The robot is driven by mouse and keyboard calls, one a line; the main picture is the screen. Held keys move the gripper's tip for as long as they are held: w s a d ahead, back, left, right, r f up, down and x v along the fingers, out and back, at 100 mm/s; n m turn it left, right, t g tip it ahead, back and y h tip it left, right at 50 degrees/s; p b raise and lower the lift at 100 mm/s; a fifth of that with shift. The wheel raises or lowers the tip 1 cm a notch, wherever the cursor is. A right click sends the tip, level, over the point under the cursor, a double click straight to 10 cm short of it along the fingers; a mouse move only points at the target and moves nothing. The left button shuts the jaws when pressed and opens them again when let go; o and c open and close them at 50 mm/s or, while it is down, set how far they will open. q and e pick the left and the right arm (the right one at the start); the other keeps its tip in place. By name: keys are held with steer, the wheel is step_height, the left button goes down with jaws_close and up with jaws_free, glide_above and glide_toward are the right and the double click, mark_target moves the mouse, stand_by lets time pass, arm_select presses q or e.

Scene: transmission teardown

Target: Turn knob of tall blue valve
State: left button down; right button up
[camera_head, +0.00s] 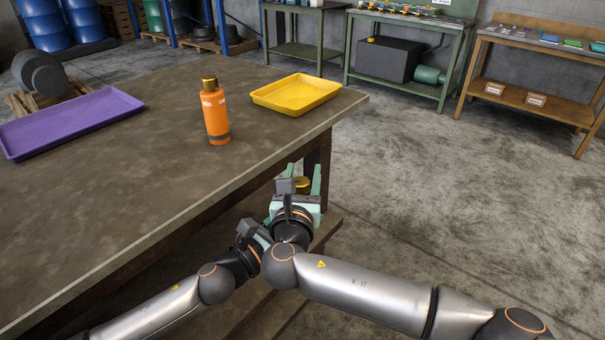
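I see no tall blue valve and no valve knob. My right gripper (304,172) is low beside the table's front edge, its green fingers apart and pointing away. A small gold round thing (302,183) shows between or behind these fingers; I cannot tell whether they touch it. My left gripper (262,230) is close to the left of the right wrist and partly hidden by it. Its fingers are not clear enough to tell open from shut.
The brown table (150,215) bears an orange bottle with a gold cap (215,115), a yellow tray (296,94) and a purple tray (70,122). Blue drums (45,28), a green workbench (410,80) and a wooden bench (535,98) stand behind. The floor at right is clear.

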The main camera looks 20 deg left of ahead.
steer(key=shift+o, duration=1.2)
steer(key=v, duration=1.2)
steer(key=shift+r, duration=0.2)
step_height(320, 180, up, 10)
steer(key=shift+f, duration=0.15)
